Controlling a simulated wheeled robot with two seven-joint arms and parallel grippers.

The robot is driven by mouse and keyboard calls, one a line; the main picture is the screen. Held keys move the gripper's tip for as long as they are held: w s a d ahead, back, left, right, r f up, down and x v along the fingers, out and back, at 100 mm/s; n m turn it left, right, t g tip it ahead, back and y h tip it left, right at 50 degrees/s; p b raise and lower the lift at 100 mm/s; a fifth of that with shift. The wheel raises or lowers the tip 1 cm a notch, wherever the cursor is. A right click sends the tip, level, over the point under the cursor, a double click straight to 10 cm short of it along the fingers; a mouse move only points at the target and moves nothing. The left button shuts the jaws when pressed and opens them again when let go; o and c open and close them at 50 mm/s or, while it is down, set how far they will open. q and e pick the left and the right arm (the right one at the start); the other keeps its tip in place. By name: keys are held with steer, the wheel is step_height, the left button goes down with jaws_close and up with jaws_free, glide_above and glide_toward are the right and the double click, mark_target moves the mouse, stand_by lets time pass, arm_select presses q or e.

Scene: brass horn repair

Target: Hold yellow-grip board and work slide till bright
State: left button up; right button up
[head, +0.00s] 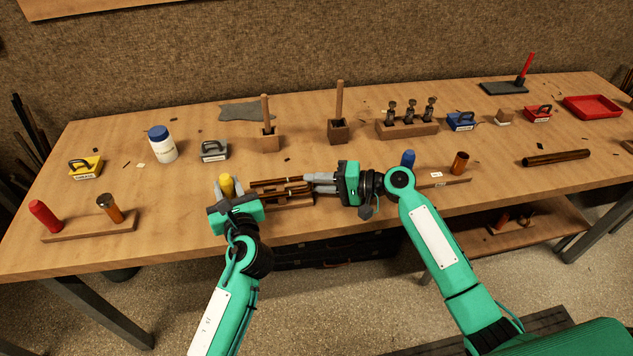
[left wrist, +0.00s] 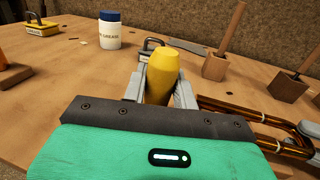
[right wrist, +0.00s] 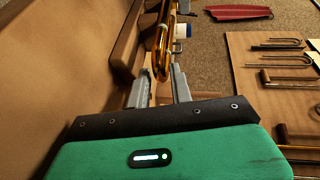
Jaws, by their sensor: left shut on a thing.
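A board with a yellow grip (head: 227,184) stands at the front middle of the bench. My left gripper (head: 230,198) is shut on the yellow grip, which shows upright between its fingers in the left wrist view (left wrist: 162,75). A brass slide (head: 275,184) of long tubes lies beside it and reaches right; its tubes show in the left wrist view (left wrist: 235,110). My right gripper (head: 318,182) points left at the slide's right end. In the right wrist view its fingers stand apart with brass tube (right wrist: 163,60) between them. Contact there is hard to judge.
A board with red grip (head: 46,213) stands left; one with blue grip (head: 408,158) is behind my right wrist. A grease jar (head: 162,146), yellow block (head: 86,167), grey block (head: 214,150) and wooden holders (head: 338,131) stand behind. A red tray (head: 592,107) is far right.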

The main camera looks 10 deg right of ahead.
steer(key=shift+a, duration=0.1)
jaws_close()
steer(key=shift+d+f, duration=0.1)
steer(key=shift+d, duration=1.8)
jaws_free()
steer(key=v, duration=1.2)
